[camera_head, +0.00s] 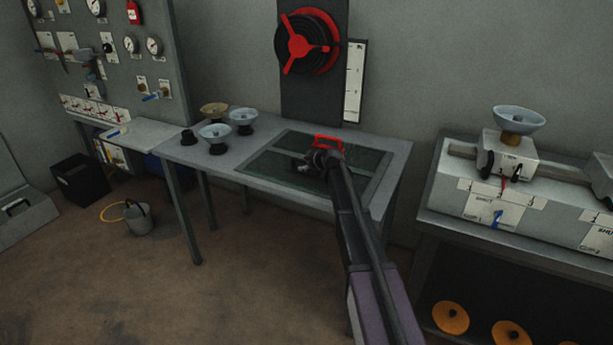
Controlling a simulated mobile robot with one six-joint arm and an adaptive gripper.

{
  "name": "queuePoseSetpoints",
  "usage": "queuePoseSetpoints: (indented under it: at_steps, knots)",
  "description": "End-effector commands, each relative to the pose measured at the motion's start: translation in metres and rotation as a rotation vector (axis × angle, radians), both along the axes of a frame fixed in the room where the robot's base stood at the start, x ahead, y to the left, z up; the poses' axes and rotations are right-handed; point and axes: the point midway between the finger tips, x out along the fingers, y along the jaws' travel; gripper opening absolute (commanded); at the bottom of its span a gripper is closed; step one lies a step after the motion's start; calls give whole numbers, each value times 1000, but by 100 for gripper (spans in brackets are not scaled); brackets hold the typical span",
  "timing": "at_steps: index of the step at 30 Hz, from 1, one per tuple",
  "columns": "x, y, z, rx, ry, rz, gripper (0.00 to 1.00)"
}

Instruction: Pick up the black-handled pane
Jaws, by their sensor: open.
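A dark, glass-like pane (278,153) in a grey frame lies flat on the grey table. I cannot make out a black handle on it; my arm and gripper cover part of it. A red handle-like piece (328,138) shows at its back edge, just behind my gripper. My gripper (308,167) is small and dark in this view, over the middle of the pane. It is open, with nothing seen held in it. I cannot tell whether it touches the pane.
Several cup-shaped pieces (243,117) stand on black bases at the table's left. A red-spoked reel (307,41) hangs on the wall behind. A bench with a grey machine (497,200) stands at right. A bucket (138,217) and black bin (80,180) are on the floor at left.

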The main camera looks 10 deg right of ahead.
Motion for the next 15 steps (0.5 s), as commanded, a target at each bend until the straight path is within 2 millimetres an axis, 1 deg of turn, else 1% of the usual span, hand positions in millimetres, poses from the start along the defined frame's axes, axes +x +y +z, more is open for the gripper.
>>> queuePoseSetpoints:
  at_steps: [15]
  knots:
    - [0, 0, 0, 0, 0, 0, 69]
